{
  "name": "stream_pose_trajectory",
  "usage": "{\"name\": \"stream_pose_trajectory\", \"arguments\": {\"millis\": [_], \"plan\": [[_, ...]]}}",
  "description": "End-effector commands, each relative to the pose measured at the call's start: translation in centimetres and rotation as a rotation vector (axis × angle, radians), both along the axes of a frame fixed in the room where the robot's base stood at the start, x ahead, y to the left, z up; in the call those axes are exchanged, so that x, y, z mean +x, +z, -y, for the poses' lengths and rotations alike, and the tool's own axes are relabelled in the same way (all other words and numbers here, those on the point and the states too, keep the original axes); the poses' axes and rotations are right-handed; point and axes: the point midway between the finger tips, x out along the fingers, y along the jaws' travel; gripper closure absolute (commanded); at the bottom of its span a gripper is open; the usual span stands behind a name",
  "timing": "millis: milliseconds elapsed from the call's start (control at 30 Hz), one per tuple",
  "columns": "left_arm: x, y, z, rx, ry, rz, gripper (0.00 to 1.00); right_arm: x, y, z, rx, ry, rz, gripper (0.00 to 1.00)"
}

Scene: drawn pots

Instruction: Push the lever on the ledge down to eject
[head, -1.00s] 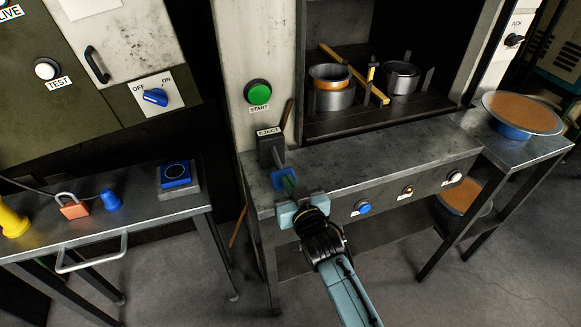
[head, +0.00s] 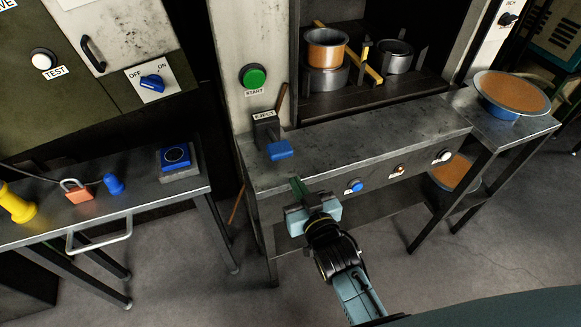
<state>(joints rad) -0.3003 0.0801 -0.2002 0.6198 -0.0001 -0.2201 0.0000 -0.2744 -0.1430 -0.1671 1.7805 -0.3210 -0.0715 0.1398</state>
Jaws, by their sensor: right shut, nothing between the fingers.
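The lever is a dark grey block labelled EJECT with a blue paddle (head: 280,150) on the left end of the metal ledge (head: 385,141). The paddle sticks out toward me. My right gripper (head: 299,187) is shut and empty, just in front of the ledge's front edge, below and apart from the paddle. A copper-coloured pot (head: 327,50) stands raised over a grey ring holder (head: 325,78) in the open cabinet above the ledge. My left gripper is out of view.
A green START button (head: 253,77) is on the pillar behind the lever. Several small buttons line the ledge's front face. A side table (head: 220,258) with a padlock (head: 76,191) stands left. A wide brown-filled pan (head: 512,92) sits right. The ledge top right of the lever is clear.

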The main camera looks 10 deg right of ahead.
Motion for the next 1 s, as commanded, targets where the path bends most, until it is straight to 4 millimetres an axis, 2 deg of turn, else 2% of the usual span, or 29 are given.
{"name": "stream_pose_trajectory", "arguments": {"millis": [100,300,1000], "plan": [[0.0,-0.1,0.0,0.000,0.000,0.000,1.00,-1.8,-0.3,0.2,0.000,0.000,0.001,1.00],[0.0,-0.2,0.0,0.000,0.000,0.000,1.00,-3.1,-0.4,0.4,-0.001,0.000,0.004,1.00],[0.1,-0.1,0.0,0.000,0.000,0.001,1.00,-3.1,-0.4,0.4,0.000,0.000,0.005,1.00]]}}
